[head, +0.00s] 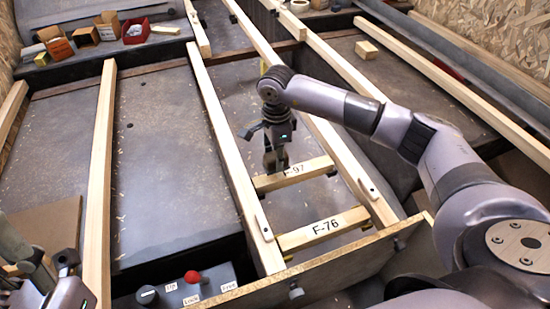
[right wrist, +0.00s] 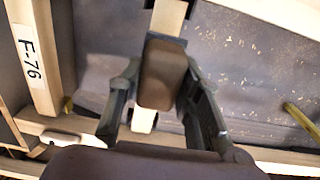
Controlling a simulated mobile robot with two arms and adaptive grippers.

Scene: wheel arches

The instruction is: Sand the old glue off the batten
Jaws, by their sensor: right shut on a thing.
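The short batten labelled F-97 (head: 312,168) spans between two long rails; part of its label is hidden behind my right gripper. My right gripper (head: 275,158) points down over this batten, left of its middle. In the right wrist view the gripper's fingers are closed on a brown block (right wrist: 163,75), which looks like a sanding block. The batten (right wrist: 168,18) runs beneath that block. I cannot tell whether they touch, and no old glue is distinguishable. A second batten, F-76 (head: 322,229), lies nearer. My left gripper (head: 68,290) is at the lower left edge, its fingers unclear.
Long wooden rails (head: 222,140) run away from me over grey panels. A front board (head: 340,262) crosses the near side. A control box (head: 185,288) with a red knob stands at the front. Small boxes and a red bin (head: 135,31) sit far left. A loose wood block (head: 366,50) lies far right.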

